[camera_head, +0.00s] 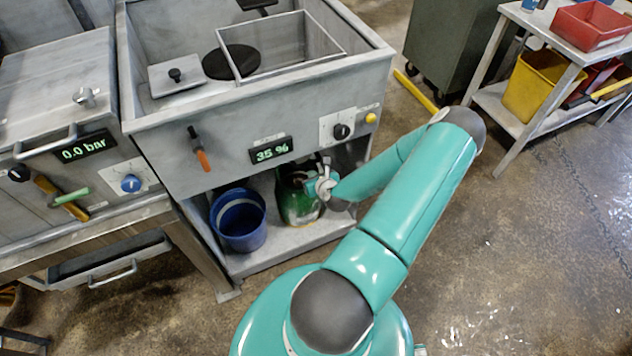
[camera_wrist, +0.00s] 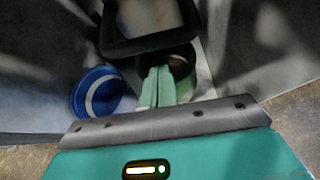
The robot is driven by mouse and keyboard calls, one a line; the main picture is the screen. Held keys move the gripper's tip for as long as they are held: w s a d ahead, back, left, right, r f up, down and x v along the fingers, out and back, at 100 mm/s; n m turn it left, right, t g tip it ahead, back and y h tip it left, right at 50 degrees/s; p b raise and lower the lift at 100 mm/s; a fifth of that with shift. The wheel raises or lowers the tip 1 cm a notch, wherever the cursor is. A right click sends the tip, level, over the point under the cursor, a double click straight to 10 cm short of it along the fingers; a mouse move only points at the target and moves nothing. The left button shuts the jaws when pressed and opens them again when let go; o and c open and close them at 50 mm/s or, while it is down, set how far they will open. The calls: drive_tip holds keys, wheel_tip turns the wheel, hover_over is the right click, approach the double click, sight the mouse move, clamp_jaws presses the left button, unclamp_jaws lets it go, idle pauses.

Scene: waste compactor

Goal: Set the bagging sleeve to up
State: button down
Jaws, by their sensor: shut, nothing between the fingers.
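My gripper (camera_head: 318,186) is beneath the front right part of the grey machine with the "35 %" display. In the wrist view its two pale green fingers (camera_wrist: 160,76) are together, with nothing between them. A dark, round-cornered frame (camera_wrist: 150,44), possibly the bagging sleeve, shows just above the fingertips in that view. I cannot tell whether the fingers touch it. In the head view, that spot is dark and partly hidden by my gripper, so the sleeve's position is unclear.
A blue bucket (camera_head: 238,222) and a green container (camera_head: 297,205) stand on the shelf below. The front panel carries an orange-tipped lever (camera_head: 201,157), a black knob (camera_head: 342,131) and a yellow button (camera_head: 371,118).

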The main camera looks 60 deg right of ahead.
sight(312, 161)
drive_tip(key=shift+w+d+r, duration=0.1)
drive_tip(key=shift+w+r, duration=0.1)
drive_tip(key=shift+r, duration=0.8)
wheel_tip(312, 161, up, 5)
drive_tip(key=shift+w+r, duration=0.1)
drive_tip(key=shift+r, duration=0.15)
drive_tip(key=shift+d, duration=0.1)
drive_tip(key=shift+f, duration=0.1)
